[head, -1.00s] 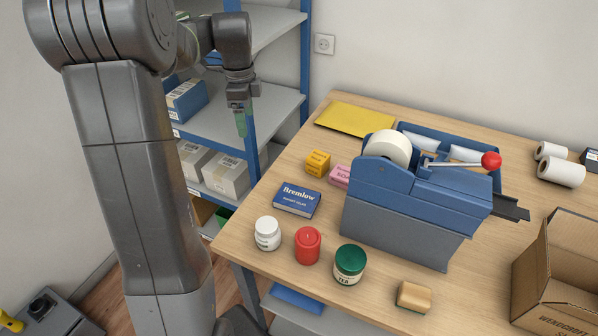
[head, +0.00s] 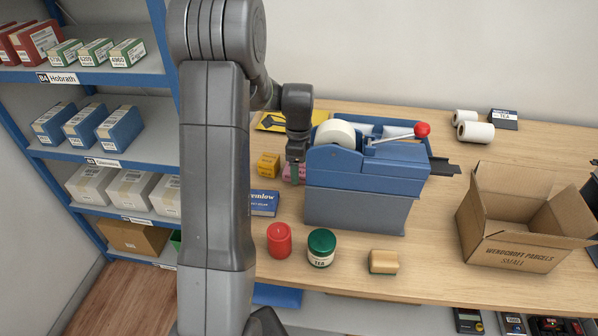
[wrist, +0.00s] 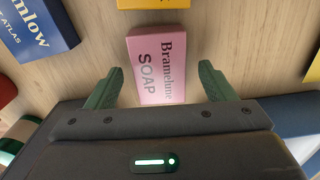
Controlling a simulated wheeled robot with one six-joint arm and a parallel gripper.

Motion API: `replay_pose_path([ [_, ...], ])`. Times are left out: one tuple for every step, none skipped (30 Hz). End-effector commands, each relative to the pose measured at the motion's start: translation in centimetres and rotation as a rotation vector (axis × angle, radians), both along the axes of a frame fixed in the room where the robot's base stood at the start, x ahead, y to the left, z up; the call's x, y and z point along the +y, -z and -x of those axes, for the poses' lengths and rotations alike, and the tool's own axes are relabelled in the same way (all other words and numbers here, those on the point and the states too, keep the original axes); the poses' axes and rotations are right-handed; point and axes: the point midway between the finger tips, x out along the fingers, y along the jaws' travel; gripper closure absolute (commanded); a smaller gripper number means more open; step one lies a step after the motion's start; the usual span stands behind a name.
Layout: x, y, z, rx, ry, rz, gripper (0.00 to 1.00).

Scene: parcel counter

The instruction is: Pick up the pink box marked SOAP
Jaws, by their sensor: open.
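The pink box marked SOAP (wrist: 157,72) lies on the wooden counter in the wrist view, its label facing up. In the head view the pink box (head: 296,172) is mostly hidden behind my gripper (head: 294,174), beside the tape dispenser. In the wrist view my gripper (wrist: 160,88) is open, with one green finger on each side of the box's near end. I cannot tell whether the fingers touch it or how far above the counter they are.
The blue tape dispenser (head: 355,200) stands close on the right. A yellow box (head: 268,165) and a blue Bremlow box (head: 263,203) are on the left. A red candle (head: 279,240), a green-lidded tea jar (head: 321,248) and a sponge (head: 383,262) are in front. An open carton (head: 520,225) stands right.

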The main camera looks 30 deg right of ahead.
Motion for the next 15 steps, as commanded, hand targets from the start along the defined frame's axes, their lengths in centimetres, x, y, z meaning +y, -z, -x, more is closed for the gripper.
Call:
replay_pose_path([
  [0.01,0.26,0.04,0.001,0.000,-0.001,0.24],
  [0.01,0.35,0.04,0.001,0.000,-0.001,0.24],
  [0.01,0.40,0.04,0.000,0.000,0.000,0.24],
  [0.01,0.41,0.04,0.000,0.000,0.000,0.24],
  [0.00,0.41,0.03,0.000,0.000,0.000,0.24],
  [0.00,0.40,0.03,0.000,0.000,0.000,0.24],
  [-0.01,0.40,0.04,0.000,0.000,0.000,0.24],
  [-0.01,0.40,0.04,0.000,0.000,0.000,0.24],
  [-0.01,0.39,0.04,0.000,0.000,0.000,0.31],
  [-0.01,0.39,0.03,0.000,0.000,0.000,0.37],
  [-0.01,0.39,0.03,0.000,0.000,0.000,0.43],
  [-0.01,0.38,0.03,0.000,0.000,0.000,0.51],
  [-0.01,0.38,0.03,0.000,0.000,0.000,0.57],
  [-0.01,0.37,0.03,0.000,0.000,0.000,0.63],
  [-0.01,0.37,0.03,0.000,0.000,0.000,0.71],
])
